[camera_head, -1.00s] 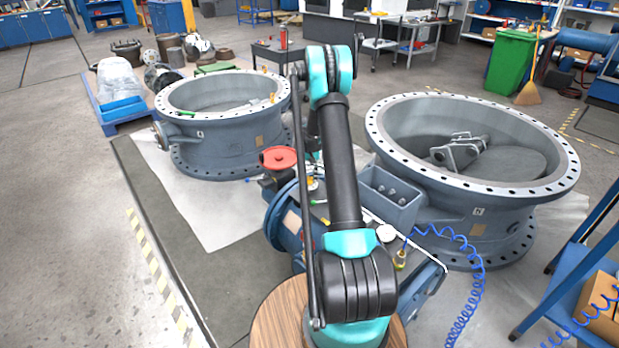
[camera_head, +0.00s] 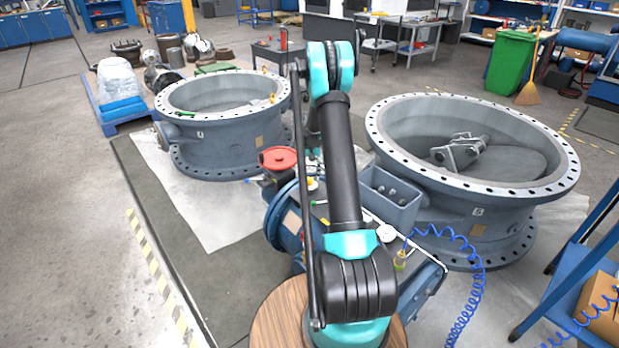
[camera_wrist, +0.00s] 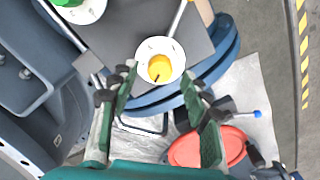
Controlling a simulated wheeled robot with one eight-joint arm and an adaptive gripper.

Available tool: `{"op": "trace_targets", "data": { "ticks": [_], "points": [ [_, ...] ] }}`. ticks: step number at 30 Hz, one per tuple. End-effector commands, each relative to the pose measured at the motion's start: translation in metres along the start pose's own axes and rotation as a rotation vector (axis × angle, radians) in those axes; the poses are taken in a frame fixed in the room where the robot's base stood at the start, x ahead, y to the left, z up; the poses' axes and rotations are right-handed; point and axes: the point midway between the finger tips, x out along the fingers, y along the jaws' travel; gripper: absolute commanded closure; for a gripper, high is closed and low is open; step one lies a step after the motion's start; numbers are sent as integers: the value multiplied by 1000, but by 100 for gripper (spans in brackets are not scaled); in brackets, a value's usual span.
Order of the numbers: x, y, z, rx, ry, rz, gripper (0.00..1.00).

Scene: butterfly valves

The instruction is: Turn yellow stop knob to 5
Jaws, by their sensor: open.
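The yellow stop knob (camera_wrist: 160,68) sits at the centre of a round white dial (camera_wrist: 147,50) on a dark grey panel in the wrist view. A dark mark shows on the knob's lower edge. Its dial numbers are too small to read. My gripper (camera_wrist: 159,82) is open, with one green-padded finger on each side below the dial. The knob lies just beyond and between the fingertips, and nothing is held. Whether the fingers touch the dial cannot be told. In the head view, the yellow knob (camera_head: 312,184) is small beside my arm, which hides my gripper.
A green knob (camera_wrist: 70,2) on another white dial is at the wrist view's top left. A red handwheel (camera_wrist: 207,147) and a blue-tipped lever (camera_wrist: 256,114) are near the right finger. Large grey valve bodies (camera_head: 225,140) (camera_head: 470,200) stand on both sides.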

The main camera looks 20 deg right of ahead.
Motion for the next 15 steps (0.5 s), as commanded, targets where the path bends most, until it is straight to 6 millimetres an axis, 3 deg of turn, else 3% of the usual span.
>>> {"op": "trace_targets", "data": {
  "ticks": [9,15],
  "points": [
    [-64,0,0,0,0,0,53],
    [-92,0,0,0,0,0,53]
  ]
}}
